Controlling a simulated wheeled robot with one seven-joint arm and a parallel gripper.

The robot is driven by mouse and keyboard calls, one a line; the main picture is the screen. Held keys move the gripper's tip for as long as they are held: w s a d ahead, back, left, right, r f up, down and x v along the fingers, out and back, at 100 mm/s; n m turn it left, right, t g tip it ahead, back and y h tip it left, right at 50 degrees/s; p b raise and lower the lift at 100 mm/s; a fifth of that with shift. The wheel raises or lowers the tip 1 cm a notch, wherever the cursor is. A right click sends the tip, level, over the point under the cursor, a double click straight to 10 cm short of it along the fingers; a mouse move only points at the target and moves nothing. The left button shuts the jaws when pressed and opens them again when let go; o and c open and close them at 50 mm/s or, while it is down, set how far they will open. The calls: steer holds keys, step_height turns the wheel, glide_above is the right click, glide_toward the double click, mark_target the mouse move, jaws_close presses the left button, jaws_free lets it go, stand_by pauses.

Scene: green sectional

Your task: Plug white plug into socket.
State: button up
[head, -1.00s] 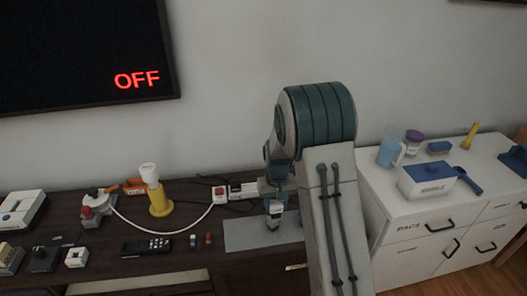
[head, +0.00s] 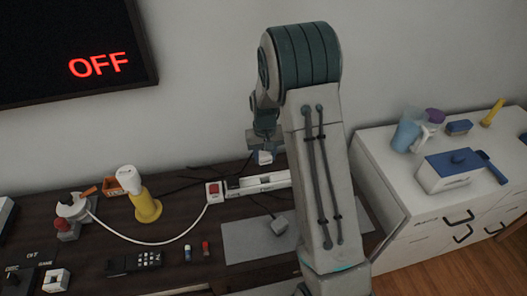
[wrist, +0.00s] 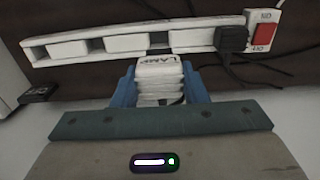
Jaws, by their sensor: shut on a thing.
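My gripper (head: 264,142) is shut on a white plug (head: 265,158) and holds it in the air, near the wall side of the power strip. In the wrist view the white plug (wrist: 160,70) sits between the blue fingers and bears the word LAMP. The white power strip (head: 258,183) lies on the dark desk; in the wrist view the strip (wrist: 120,42) runs across the top, beyond the plug. Its red switch (wrist: 265,33) is at one end, next to a black plug (wrist: 232,38) seated in the strip. The held plug's prongs are not visible.
A grey block (head: 279,226) with a cord lies on the grey mat (head: 250,245). A white cord runs left from the strip to a red-and-white device (head: 70,212). A yellow-and-white lamp (head: 145,208) stands left. The screen (head: 75,50) reads OFF.

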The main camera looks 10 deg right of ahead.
mark_target(265, 167)
steer(key=shift+d+f, duration=0.1)
steer(key=shift+d, duration=0.05)
steer(key=shift+s+f+b, duration=0.1)
steer(key=shift+f+b, duration=0.05)
steer(key=shift+b, duration=0.15)
steer(key=shift+f+b, duration=2.05)
steer(key=shift+f, duration=0.65)
steer(key=shift+f+b, duration=1.9)
steer(key=shift+f, duration=0.2)
steer(key=o, duration=1.1)
steer(key=shift+c, duration=0.2)
steer(key=shift+r, duration=0.15)
step_height(265, 167, up, 14)
steer(key=shift+f, duration=0.15)
